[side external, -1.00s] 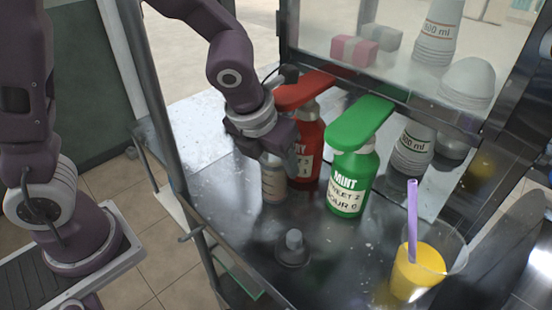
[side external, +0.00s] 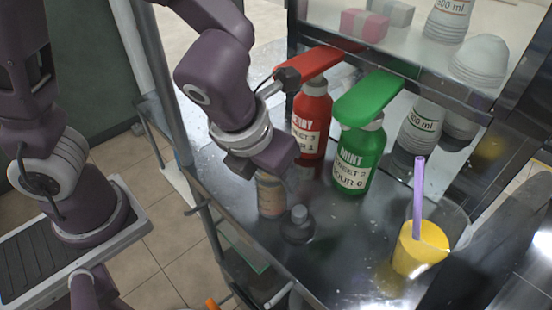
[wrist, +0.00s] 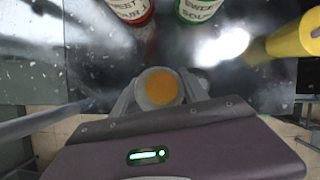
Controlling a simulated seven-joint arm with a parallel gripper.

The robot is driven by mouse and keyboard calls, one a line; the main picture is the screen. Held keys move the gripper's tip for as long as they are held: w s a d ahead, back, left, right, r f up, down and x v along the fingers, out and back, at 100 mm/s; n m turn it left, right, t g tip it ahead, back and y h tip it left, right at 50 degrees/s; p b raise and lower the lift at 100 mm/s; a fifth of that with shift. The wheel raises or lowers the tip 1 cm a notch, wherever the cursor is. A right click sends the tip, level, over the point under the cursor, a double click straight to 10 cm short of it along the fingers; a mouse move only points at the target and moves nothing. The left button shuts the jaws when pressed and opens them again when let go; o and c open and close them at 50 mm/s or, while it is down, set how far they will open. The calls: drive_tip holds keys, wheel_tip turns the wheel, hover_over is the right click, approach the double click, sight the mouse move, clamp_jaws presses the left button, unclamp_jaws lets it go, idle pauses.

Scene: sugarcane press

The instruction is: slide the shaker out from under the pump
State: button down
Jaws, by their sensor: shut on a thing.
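The shaker (side external: 271,193) is a small clear cup with orange-brown contents. It appears upright at table level, in front of and left of the red bottle. My gripper (side external: 264,170) is shut around its upper part; in the wrist view the shaker's round orange top (wrist: 161,86) sits between the fingers. The red pump (side external: 312,66) tops the red bottle (side external: 312,125), its dark nozzle (side external: 287,76) pointing left. The shaker stands clear of the nozzle, toward the front edge. My gripper hides part of the shaker's side.
A dark lid-like piece (side external: 298,225) stands just right of the shaker. A cup of yellow juice (side external: 419,247) with a purple straw is at the right. The metal table's (side external: 340,262) front edge is close.

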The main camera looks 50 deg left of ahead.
drive_tip(key=shift+s+d, duration=0.15)
drive_tip(key=c, duration=0.5)
unclamp_jaws()
drive_tip(key=v, duration=0.7)
drive_tip(key=shift+r, duration=0.1)
drive_tip(key=shift+r, duration=0.1)
